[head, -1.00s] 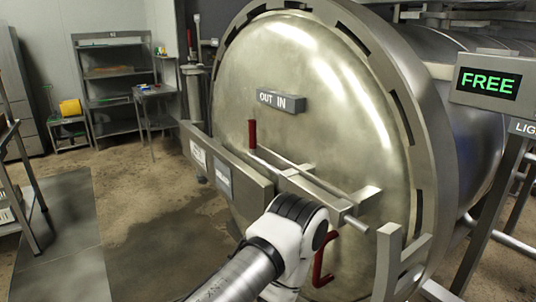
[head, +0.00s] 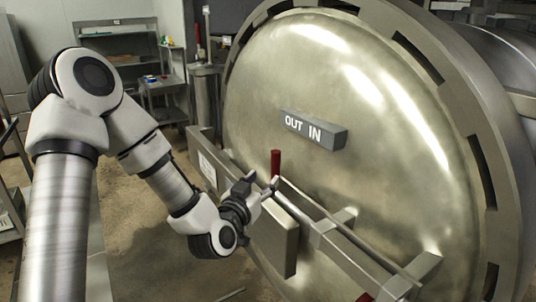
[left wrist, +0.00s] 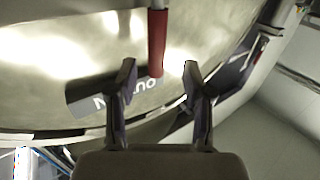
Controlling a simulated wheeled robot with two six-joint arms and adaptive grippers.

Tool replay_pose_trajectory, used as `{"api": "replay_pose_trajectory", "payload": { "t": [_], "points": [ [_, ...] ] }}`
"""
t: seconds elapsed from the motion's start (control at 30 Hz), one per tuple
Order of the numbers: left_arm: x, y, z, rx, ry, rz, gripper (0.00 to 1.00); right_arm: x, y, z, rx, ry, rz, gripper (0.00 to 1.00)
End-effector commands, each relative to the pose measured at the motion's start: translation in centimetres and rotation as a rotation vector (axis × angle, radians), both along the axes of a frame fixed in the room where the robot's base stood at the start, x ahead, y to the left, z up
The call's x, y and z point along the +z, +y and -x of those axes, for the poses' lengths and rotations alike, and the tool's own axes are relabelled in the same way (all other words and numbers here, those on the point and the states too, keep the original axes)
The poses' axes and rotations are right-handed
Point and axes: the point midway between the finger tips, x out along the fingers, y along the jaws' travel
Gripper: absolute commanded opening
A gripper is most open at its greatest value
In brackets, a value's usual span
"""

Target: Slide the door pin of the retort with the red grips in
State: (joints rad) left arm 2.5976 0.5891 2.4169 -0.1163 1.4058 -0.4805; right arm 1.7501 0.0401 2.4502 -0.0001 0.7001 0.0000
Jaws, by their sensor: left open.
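The round steel retort door (head: 390,150) fills the right of the head view. The door pin (head: 310,204), a thin metal rod, runs across it, with an upright red grip (head: 276,163) at its left end. An OUT IN plate (head: 313,130) sits above the pin. My left gripper (head: 262,181) is open beside the red grip. In the left wrist view the red grip (left wrist: 157,45) shows between and slightly beyond the two open fingertips (left wrist: 159,68), apparently touching neither. The OUT IN plate (left wrist: 118,96) appears upside down there.
A flat metal bar with a box-shaped block (head: 272,237) crosses the door below the pin, close under my gripper. A bracket (head: 410,275) stands out at lower right. Another red part (head: 365,297) shows at the bottom edge. Shelving (head: 120,45) stands far behind, left.

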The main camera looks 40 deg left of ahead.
Motion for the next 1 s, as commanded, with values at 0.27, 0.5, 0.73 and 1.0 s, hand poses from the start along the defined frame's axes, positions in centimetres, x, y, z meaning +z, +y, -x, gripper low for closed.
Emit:
{"api": "replay_pose_trajectory", "payload": {
  "t": [0.27, 0.5, 0.73, 1.0],
  "points": [
    [0.8, 0.7, -3.7, -0.001, -0.009, -0.006, 0.51, 1.2, 0.0, 0.0, 0.000, 0.000, 0.000, 0.57],
    [0.6, 1.4, -7.3, -0.002, -0.007, -0.002, 0.51, 2.0, 0.0, 0.0, 0.000, 0.000, 0.000, 0.57],
    [0.4, 1.4, -7.7, -0.002, -0.007, -0.001, 0.51, 1.9, 0.0, 0.0, 0.000, 0.000, 0.000, 0.57],
    [0.4, 1.5, -7.7, -0.002, -0.007, -0.001, 0.00, 1.9, 0.0, 0.0, 0.000, 0.000, 0.000, 0.57]
  ]
}}
